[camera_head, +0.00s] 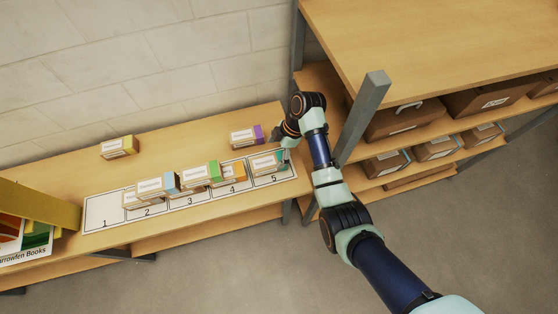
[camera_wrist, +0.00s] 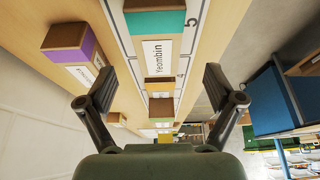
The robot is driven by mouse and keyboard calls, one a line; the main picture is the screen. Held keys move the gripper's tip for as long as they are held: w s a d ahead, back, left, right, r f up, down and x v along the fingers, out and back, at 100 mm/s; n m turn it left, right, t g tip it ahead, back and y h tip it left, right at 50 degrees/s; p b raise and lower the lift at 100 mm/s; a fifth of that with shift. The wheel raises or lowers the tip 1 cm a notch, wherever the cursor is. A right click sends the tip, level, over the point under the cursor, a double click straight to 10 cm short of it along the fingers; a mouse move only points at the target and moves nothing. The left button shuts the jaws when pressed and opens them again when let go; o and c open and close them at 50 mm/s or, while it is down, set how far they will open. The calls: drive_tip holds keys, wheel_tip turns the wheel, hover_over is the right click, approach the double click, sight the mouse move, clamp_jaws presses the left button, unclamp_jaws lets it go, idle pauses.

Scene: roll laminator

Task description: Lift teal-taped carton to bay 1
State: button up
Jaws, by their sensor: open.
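The teal-taped carton (camera_head: 265,164) lies in bay 5 at the right end of the numbered strip. In the wrist view its teal tape (camera_wrist: 155,22) and white label show large at top centre. My gripper (camera_head: 286,143) is at the carton's right end in the head view; whether it touches is unclear. The wrist view shows my gripper (camera_wrist: 157,88) with its two fingers wide apart and nothing held between them. Bay 1 (camera_head: 105,211) is an empty white-outlined space at the strip's left end.
Blue-taped (camera_head: 150,187), green-taped (camera_head: 200,174) and orange-taped (camera_head: 233,173) cartons stand along the middle bays. A purple-taped carton (camera_head: 244,136) and a yellow-taped carton (camera_head: 118,147) stand behind the strip. A grey shelf post (camera_head: 362,115) rises close right of my arm.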

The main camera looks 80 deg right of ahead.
sight(269, 161)
drive_tip(key=shift+b+x, duration=0.3)
drive_tip(key=shift+x, duration=1.15)
drive_tip(key=b+x, duration=0.1)
drive_tip(key=x, duration=0.4)
drive_tip(key=shift+d, duration=0.1)
drive_tip(key=shift+c, duration=0.2)
drive_tip(key=c, duration=1.5)
drive_tip(key=shift+r, duration=0.15)
wheel_tip(269, 161, up, 20)
drive_tip(key=p, duration=0.7)
